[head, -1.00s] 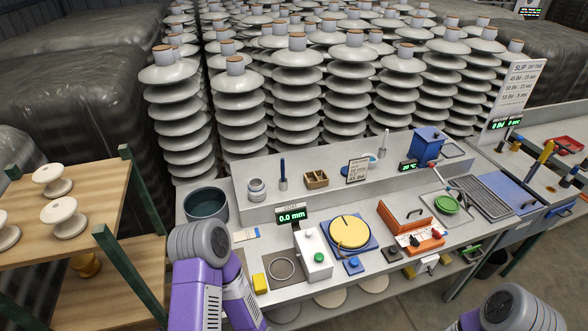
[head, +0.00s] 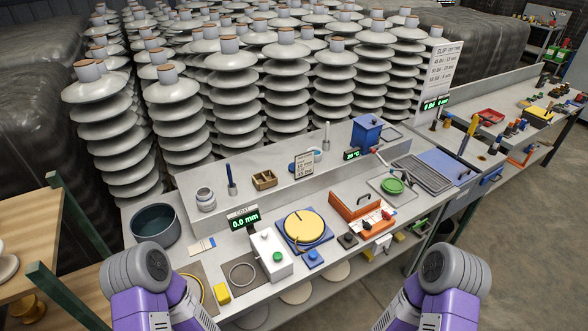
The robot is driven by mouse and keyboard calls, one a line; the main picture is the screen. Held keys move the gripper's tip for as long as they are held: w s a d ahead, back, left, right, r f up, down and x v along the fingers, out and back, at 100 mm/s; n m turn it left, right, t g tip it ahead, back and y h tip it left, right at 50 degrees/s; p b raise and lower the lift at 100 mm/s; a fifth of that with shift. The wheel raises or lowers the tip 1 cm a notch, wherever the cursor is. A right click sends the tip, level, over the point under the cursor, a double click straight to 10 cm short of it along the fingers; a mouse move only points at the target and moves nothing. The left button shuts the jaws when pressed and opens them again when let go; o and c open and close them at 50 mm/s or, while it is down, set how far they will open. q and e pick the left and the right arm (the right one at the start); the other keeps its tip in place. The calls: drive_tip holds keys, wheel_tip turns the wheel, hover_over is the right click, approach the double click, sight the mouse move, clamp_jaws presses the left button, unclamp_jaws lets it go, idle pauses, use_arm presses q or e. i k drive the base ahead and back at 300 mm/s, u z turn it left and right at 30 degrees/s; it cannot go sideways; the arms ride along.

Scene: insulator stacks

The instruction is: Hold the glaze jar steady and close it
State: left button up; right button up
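A small pale jar with a grey band (head: 205,199) stands upright on the raised shelf at the back left of the bench. A small white pot with a blue inside (head: 317,155) stands farther right on that shelf, with a flat blue round piece (head: 293,168) close by, partly behind a small sign. I cannot tell for sure which of these is the glaze jar, or whether the pale jar is covered. Only purple and grey links of both my arms show at the bottom left and bottom right. Neither gripper is in view.
The bench holds a dark bucket (head: 155,225), a white box with a green button (head: 271,252), a yellow disc (head: 305,227), an orange fixture (head: 361,211) and a green dish (head: 392,186). Tall insulator stacks (head: 237,120) stand behind. A wooden rack (head: 75,280) is at left.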

sight(206, 200)
drive_tip(key=z, duration=1.25)
drive_tip(key=i, duration=0.75)
drive_tip(key=u, duration=2.45)
